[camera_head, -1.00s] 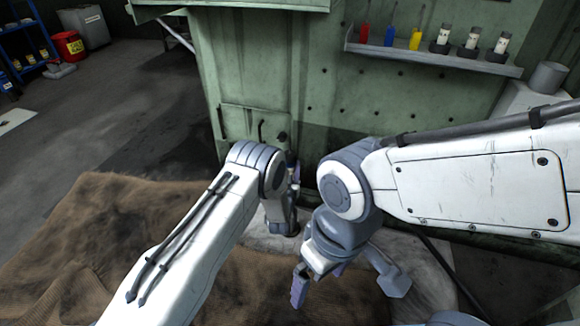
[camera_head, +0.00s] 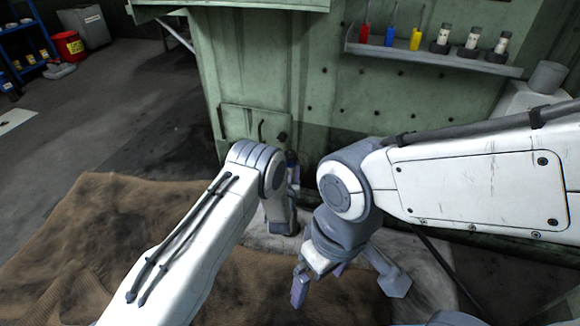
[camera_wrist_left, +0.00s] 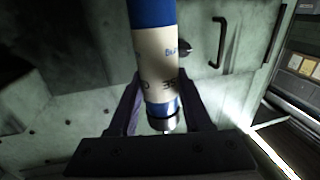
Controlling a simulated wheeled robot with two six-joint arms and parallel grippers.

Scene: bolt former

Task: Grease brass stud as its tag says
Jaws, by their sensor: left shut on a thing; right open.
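My left gripper (camera_head: 293,172) is shut on a blue-and-cream tube (camera_wrist_left: 155,60) with writing on its label; only part of the writing is readable. In the left wrist view the fingers (camera_wrist_left: 160,103) grip the tube near its lower blue band and metal end, and its top runs out of the frame. My left gripper is in front of the green machine's lower panel, and my own arm hides part of it. My right gripper (camera_head: 299,284) is open and empty, lower, over the cloth. I cannot make out the brass stud or its tag.
The green machine (camera_head: 330,95) has a small door with a dark handle (camera_head: 261,131). A shelf (camera_head: 440,58) holds red, blue and yellow tools and several small white containers. A brown cloth (camera_head: 70,235) lies lower left. Open floor (camera_head: 100,110) stretches left, with a red bin (camera_head: 69,45).

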